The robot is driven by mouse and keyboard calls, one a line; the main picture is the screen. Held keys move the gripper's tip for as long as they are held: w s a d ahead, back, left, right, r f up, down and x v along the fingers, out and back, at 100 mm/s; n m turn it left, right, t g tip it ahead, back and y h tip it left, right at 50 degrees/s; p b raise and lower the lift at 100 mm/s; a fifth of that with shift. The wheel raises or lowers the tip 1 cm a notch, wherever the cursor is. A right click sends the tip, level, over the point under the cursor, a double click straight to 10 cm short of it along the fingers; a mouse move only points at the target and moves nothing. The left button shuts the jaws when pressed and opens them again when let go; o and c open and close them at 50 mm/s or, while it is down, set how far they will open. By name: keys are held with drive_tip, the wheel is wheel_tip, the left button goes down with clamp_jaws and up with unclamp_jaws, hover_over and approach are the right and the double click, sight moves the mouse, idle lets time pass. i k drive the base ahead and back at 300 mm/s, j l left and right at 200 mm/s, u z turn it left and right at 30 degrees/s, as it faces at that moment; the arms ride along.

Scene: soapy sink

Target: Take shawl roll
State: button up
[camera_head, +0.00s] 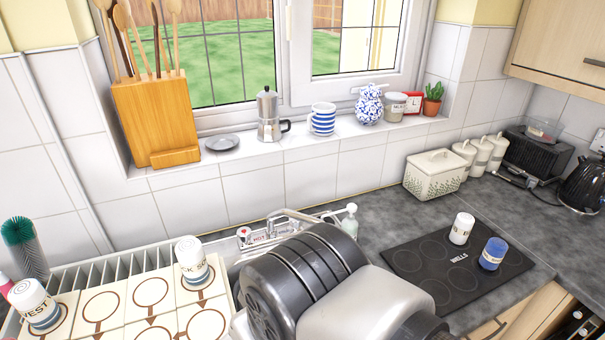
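Several short rolls are in view, and I cannot read "shawl" on any of them. A white roll with lettering ending in "EST" (34,303) is on the patterned tile board at the far left. Another white roll with lettering that includes "CK" (191,262) is at the board's back right. A white roll (461,228) and a blue roll (492,253) stand side by side on the black hob, their labels too small to read. My dark and grey arm fills the bottom middle. My gripper is not visible.
The patterned tile board (150,293) lies at the left. A tap (285,227) and a soap bottle (350,220) are behind my arm. A cream bread bin (436,175), canisters (482,154) and a kettle (584,184) line the back right. The counter (385,215) left of the hob is clear.

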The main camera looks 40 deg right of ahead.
sight(495, 250)
drive_tip(key=z, duration=2.7)
drive_tip(key=i+l+u, duration=0.2)
drive_tip(key=l+u, duration=0.15)
drive_tip(key=i+l+u, duration=0.15)
drive_tip(key=l+u, duration=0.2)
drive_tip(key=i+l+u, duration=0.1)
drive_tip(key=l+u, duration=0.65)
drive_tip(key=i+l, duration=0.05)
drive_tip(key=l, duration=0.05)
